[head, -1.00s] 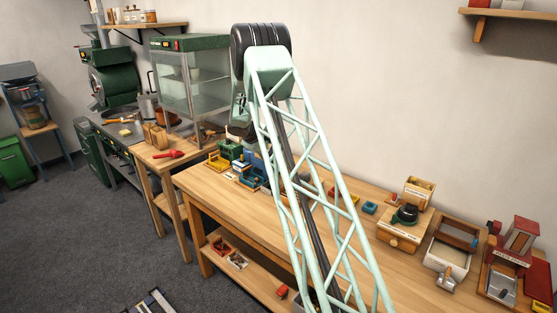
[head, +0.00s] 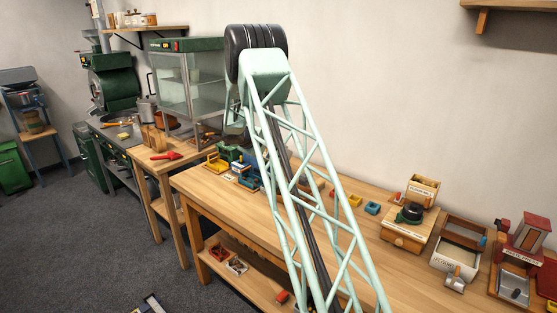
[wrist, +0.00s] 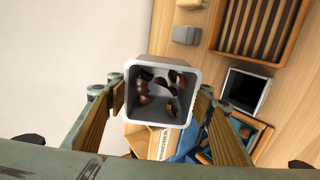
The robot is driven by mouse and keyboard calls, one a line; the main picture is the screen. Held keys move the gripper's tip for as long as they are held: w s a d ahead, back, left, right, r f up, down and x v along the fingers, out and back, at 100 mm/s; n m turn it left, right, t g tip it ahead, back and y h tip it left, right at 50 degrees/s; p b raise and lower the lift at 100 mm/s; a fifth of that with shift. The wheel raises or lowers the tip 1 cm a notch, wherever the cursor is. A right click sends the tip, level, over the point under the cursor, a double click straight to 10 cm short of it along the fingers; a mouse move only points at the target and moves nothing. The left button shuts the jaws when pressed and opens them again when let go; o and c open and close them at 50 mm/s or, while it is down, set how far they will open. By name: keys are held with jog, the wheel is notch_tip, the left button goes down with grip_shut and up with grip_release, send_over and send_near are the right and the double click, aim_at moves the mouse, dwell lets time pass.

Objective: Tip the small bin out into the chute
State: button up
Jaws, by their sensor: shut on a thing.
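In the wrist view, my gripper (wrist: 161,98) is shut on a small pale grey square bin (wrist: 195,72). Its padded fingers stand on the left and right sides of the bin. The bin's open mouth faces the wrist camera, and several brown chestnuts (wrist: 146,80) lie inside. A dark square opening with a pale rim (wrist: 268,88) shows to the right of the bin, apart from it; I cannot tell if this is the chute.
A wooden slatted tray (wrist: 258,28) and a small grey block-like thing (wrist: 186,35) are at the top of the wrist view. Blue and wooden things lie below the bin. In the head view, the wooden workbench (head: 222,199) carries small coloured trays and a white box (head: 448,262).

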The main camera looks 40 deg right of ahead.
jog(key=shift+a+f+h+b, duration=0.15)
jog(key=shift+h+b, duration=0.45)
jog(key=shift+b, duration=1.4)
jog(key=shift+a+f+h+b, duration=0.15)
jog(key=shift+h+b, duration=0.45)
jog(key=shift+b, duration=1.4)
jog(key=h+b, duration=0.1)
jog(key=b, duration=0.1)
jog(key=h+b, duration=0.1)
jog(key=b, duration=0.1)
jog(key=shift+f+t+b, duration=0.3)
jog(key=shift+b, duration=0.1)
jog(key=shift+s+a+f+t+h, duration=0.15)
jog(key=shift+a+f+h, duration=0.15)
jog(key=shift+h, duration=0.55)
jog(key=shift+w+a+f+t+h, duration=0.15)
jog(key=shift+a+h, duration=0.15)
jog(key=shift+h, duration=0.55)
jog(key=shift+s+a+r+h, duration=0.1)
jog(key=shift+a+r+h, duration=0.15)
jog(key=shift+h, duration=0.45)
jog(key=shift+s+a+r+h, duration=0.1)
jog(key=shift+a+r+h, duration=0.15)
jog(key=shift+h, duration=0.45)
jog(key=shift+a, duration=0.1)
jog(key=shift+p, duration=0.5)
